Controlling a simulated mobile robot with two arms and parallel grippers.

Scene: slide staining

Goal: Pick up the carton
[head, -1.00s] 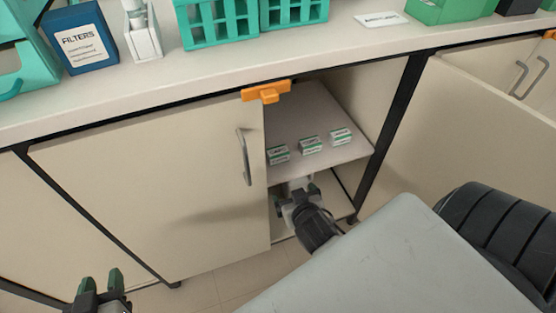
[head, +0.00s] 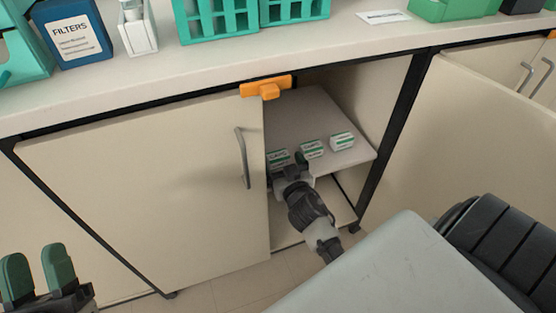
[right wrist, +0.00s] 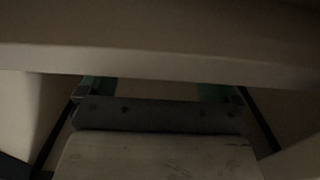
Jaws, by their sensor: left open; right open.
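Three small white-and-green cartons stand in a row on the cabinet's upper shelf (head: 350,160) in the head view: the left carton (head: 277,156), the middle carton (head: 312,149) and the right carton (head: 342,141). My right gripper (head: 287,166) is at the shelf's front edge, overlapping the lower part of the left carton in the picture. Contact cannot be told. In the right wrist view its green fingers (right wrist: 150,91) are spread apart, with their tips hidden behind a pale board (right wrist: 160,62). No carton shows there. My left gripper (head: 38,270) is open and empty at the lower left.
A closed-looking door panel (head: 150,190) with a handle (head: 242,158) covers the cabinet's left side. An orange latch (head: 266,88) sits on the counter edge. The counter holds a blue filters box (head: 72,35) and teal racks (head: 216,20). The lower compartment is open below the shelf.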

